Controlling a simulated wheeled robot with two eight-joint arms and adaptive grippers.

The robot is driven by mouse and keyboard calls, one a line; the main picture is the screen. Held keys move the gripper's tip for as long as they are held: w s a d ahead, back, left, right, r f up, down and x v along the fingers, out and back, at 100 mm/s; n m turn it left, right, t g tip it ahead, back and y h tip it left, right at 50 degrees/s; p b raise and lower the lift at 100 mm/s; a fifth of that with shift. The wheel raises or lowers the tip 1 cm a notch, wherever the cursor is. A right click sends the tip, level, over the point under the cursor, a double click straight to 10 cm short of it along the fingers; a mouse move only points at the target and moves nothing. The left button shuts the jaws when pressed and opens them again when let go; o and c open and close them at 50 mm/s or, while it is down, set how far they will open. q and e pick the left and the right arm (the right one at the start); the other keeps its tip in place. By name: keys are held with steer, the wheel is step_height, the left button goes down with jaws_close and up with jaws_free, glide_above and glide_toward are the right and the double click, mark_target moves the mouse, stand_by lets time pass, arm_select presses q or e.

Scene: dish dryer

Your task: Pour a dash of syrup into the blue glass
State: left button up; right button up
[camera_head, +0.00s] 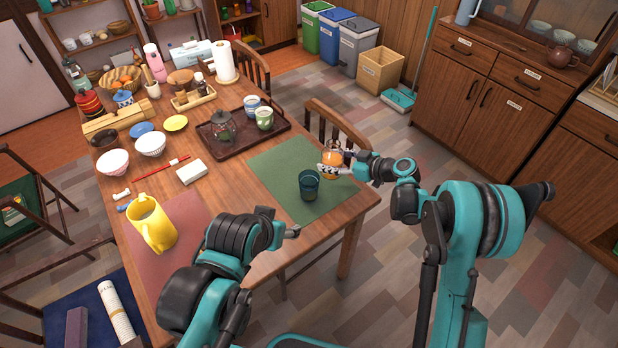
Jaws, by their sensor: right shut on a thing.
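The blue glass (309,185) stands upright on the green placemat (283,172) near the table's right front edge. My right gripper (335,168) is just to the right of the glass and is shut on an orange syrup bottle (332,157). The bottle looks close to upright, and its base is partly hidden by the gripper. I cannot tell whether it touches the mat. My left gripper (293,232) is near the front table edge, below the glass in the picture. Its fingers are too small and dark to read.
A dark tray (279,133) with a glass teapot and two cups lies behind the green mat. A chair back (338,124) stands close behind my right gripper. Bowls and plates fill the left side.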

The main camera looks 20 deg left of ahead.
mark_target(340, 150)
steer(key=shift+r, duration=0.1)
steer(key=shift+r+p, duration=1.55)
steer(key=shift+r, duration=0.95)
steer(key=shift+f, duration=0.1)
